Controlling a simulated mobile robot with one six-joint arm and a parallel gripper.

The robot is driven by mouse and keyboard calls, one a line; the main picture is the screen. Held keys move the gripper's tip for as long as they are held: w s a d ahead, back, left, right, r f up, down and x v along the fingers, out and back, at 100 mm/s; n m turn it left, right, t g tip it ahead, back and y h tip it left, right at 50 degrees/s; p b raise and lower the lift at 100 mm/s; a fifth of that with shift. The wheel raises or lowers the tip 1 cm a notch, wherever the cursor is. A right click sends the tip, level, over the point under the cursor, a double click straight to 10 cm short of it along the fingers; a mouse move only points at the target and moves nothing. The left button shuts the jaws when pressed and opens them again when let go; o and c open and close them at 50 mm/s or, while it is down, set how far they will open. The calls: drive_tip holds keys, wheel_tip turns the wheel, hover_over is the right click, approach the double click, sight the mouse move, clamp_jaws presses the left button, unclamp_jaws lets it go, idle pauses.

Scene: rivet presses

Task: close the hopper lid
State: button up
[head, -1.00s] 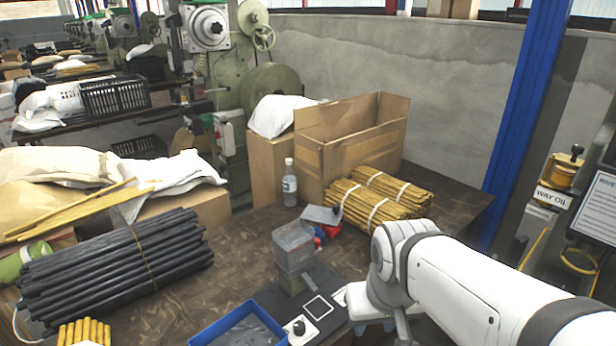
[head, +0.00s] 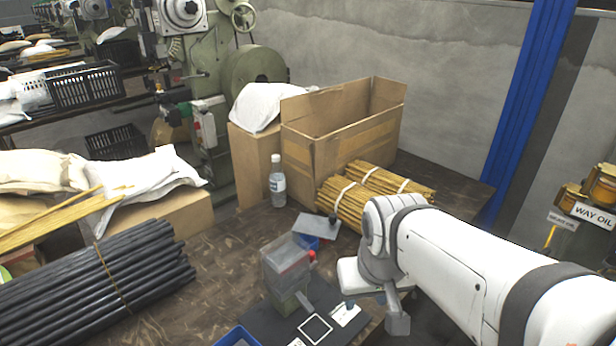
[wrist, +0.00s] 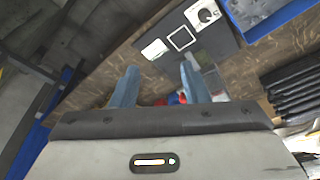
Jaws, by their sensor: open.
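The hopper (head: 285,272) is a clear grey box on a dark base plate in the middle of the table in the head view. A flat grey panel with a small dark knob, apparently its lid (head: 318,231), stands open and tilted at its far side. A red part (head: 312,256) sits at the hopper's edge. In the wrist view my gripper (wrist: 158,86) is open, with two bluish fingers apart and nothing between them. My gripper is to the right of the hopper, apart from the lid. The wrist view hides most of the hopper behind the gripper.
The base plate carries a white-framed square (head: 315,328) and, in the wrist view, a dial (wrist: 207,15). A blue tray (head: 237,337) is in front. Behind are a bottle (head: 277,182), bundled yellow rods (head: 345,203) and a cardboard box (head: 330,150). Black rods (head: 95,275) lie left.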

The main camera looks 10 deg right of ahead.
drive_tip(key=w+r+n+g+p, duration=0.1)
drive_tip(key=w+r, duration=0.1)
drive_tip(key=w, duration=0.5)
drive_tip(key=w+r+n, duration=0.1)
drive_tip(key=w+r, duration=0.2)
drive_tip(key=w, duration=0.3)
drive_tip(key=n+g+p, duration=0.1)
drive_tip(key=n+g, duration=0.1)
hover_over(333, 215)
drive_tip(key=shift+s+f, duration=0.15)
drive_tip(key=shift+f, duration=0.65)
drive_tip(key=shift+w+f, duration=0.25)
wheel_tip(333, 215, down, 8)
drive_tip(key=shift+r+p, duration=0.25)
drive_tip(key=shift+p, duration=0.05)
drive_tip(key=shift+c, duration=0.2)
clamp_jaws()
